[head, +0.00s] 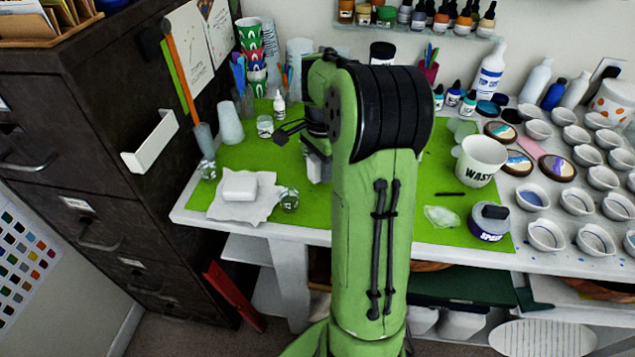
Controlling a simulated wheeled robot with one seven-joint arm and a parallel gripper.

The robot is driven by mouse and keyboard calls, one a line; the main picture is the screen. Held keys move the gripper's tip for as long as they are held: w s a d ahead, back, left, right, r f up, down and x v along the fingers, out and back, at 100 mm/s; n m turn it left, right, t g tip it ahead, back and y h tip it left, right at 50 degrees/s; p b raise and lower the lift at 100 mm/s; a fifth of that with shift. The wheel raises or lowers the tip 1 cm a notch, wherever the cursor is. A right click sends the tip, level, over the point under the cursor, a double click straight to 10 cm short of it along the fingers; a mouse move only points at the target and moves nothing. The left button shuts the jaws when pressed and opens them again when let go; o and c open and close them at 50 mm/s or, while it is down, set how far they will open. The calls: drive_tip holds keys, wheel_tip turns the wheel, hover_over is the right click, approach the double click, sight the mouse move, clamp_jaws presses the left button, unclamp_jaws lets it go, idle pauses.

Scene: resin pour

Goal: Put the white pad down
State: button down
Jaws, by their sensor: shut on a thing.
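My gripper (318,163) points down over the green mat (310,205), left of my green forearm, which hides part of it. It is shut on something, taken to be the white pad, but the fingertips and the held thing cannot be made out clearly. A separate white block (240,186) with rounded edges lies on a crumpled white sheet (222,209) at the mat's left, apart from my gripper.
A small clear glass (290,199) stands right of the sheet. Stacked cups (251,50) and bottles line the back. A dark cabinet (100,150) borders the left.

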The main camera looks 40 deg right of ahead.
sight(321, 188)
wheel_tip(321, 188, down, 4)
drive_tip(key=shift+r+b, duration=0.1)
drive_tip(key=shift+b, duration=0.3)
drive_tip(key=c, duration=0.7)
unclamp_jaws()
drive_tip(key=shift+f, duration=0.25)
